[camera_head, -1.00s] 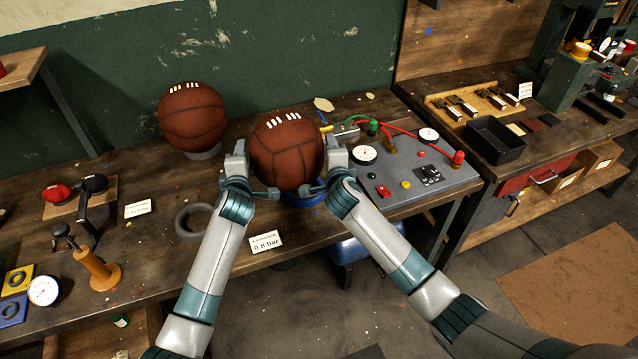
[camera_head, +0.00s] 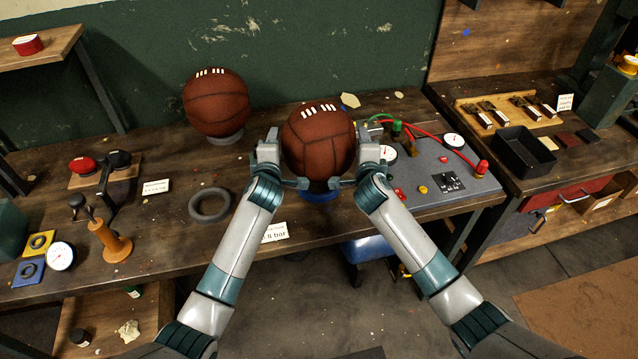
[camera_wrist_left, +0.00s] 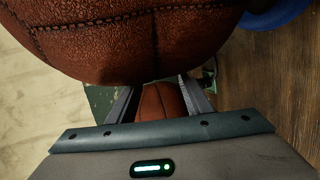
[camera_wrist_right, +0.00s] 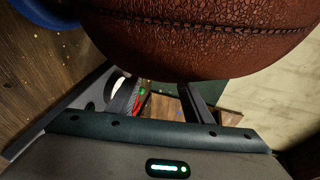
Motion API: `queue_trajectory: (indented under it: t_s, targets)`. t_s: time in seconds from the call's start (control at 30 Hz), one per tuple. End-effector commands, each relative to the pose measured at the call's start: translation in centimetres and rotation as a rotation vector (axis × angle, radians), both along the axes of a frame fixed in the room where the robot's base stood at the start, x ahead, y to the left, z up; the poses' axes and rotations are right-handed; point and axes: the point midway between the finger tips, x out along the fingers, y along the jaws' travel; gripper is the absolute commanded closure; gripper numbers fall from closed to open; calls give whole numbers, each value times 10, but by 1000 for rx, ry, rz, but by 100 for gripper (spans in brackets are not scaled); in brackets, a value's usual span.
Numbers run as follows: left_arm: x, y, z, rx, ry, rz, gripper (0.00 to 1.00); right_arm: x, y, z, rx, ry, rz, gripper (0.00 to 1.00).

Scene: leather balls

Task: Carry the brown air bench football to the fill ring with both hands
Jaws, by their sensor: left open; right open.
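A brown leather football with white laces (camera_head: 318,142) is between my two hands, directly above a blue ring (camera_head: 320,196) on the bench. My left gripper (camera_head: 274,160) is at its left side and my right gripper (camera_head: 364,160) at its right side, both with jaws open. The football fills the top of the left wrist view (camera_wrist_left: 130,40) and the right wrist view (camera_wrist_right: 200,40). The blue ring also shows at the edge of the left wrist view (camera_wrist_left: 278,14). The football hides most of the ring, so I cannot tell whether they touch.
A second brown football (camera_head: 217,102) sits on a grey ring at the back left. An empty dark ring (camera_head: 210,205) lies left of my left arm. A grey panel (camera_head: 455,185) with gauges and hoses stands to the right. A small sign (camera_head: 275,232) is partly behind my left arm.

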Motion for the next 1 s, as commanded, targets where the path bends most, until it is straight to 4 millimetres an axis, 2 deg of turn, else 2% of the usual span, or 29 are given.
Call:
queue_trajectory:
  t_s: [0.03,1.0]
  targets:
    - [-1,-14,2,-7,-7,-21,53,-2,15,1,8,-7,25,53]
    - [-1,-14,-41,-7,-7,-21,53,-2,15,-41,8,-7,25,53]
